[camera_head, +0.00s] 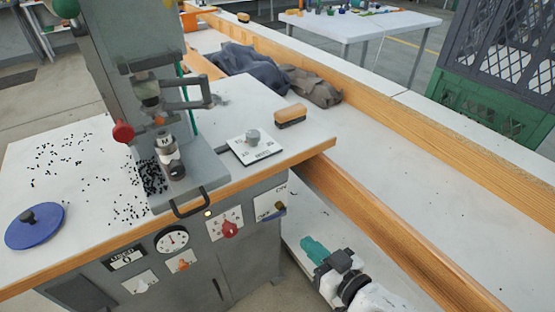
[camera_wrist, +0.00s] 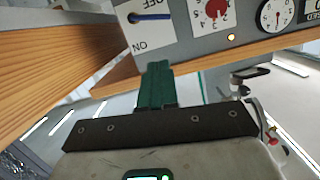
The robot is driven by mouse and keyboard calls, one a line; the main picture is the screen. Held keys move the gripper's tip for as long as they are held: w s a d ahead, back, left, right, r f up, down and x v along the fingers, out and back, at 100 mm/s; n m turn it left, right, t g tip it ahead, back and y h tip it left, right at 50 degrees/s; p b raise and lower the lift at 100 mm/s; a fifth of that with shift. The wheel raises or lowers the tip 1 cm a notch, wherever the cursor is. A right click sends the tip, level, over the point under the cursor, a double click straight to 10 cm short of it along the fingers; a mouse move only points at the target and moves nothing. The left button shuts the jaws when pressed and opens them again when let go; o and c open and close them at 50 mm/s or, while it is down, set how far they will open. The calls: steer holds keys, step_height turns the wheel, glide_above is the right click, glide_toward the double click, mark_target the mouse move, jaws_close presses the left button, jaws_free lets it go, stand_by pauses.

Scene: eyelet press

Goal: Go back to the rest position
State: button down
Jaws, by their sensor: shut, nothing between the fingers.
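My gripper (camera_head: 311,246) is in the lower middle of the head view, in front of and below the table edge, to the right of the press's front panel. Its teal fingers are closed together with nothing between them. In the wrist view the shut fingers (camera_wrist: 156,80) point toward the panel, which appears upside down. The eyelet press (camera_head: 140,60) stands on the table at upper left, with a red knob (camera_head: 123,131) on its side. The ON/OFF switch (camera_head: 271,212) is on the panel near my gripper and also shows in the wrist view (camera_wrist: 150,17).
A wooden beam (camera_head: 400,235) runs beside my arm on the right. On the table (camera_head: 60,240) are a blue lid (camera_head: 35,226), scattered black bits, a white plate with a knob (camera_head: 254,147) and a brush (camera_head: 290,116). Dark cloths (camera_head: 250,66) lie behind. A green crate (camera_head: 490,108) stands at right.

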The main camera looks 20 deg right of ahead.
steer(key=s+d+f+m+g+h+p, duration=0.1)
steer(key=s+d+g+h+p, duration=0.1)
steer(key=s+d+g, duration=0.45)
steer(key=s+d+f+m+g+h+p, duration=0.1)
steer(key=s+g+h+p, duration=0.15)
steer(key=s, duration=0.65)
steer(key=s+d+f+m+g+h+p, duration=0.1)
steer(key=s+d+f+g+p, duration=0.15)
steer(key=s+g, duration=0.4)
steer(key=w+a+n+t+y+b, duration=0.1)
steer(key=w+a+t+y+b, duration=0.1)
steer(key=w+a+t, duration=0.3)
steer(key=w+a+n+t+y+b, duration=0.15)
steer(key=w+t, duration=0.25)
steer(key=w, duration=0.4)
steer(key=w+a+r+t+y+b, duration=0.25)
steer(key=w+r+t, duration=0.25)
steer(key=w+t, duration=0.3)
steer(key=w+a+f, duration=0.2)
steer(key=w, duration=0.4)
steer(key=w+a+f+g, duration=0.1)
steer(key=w+a+f, duration=0.2)
steer(key=w, duration=0.3)
steer(key=shift+a+m, duration=0.2)
steer(key=shift+m, duration=0.25)
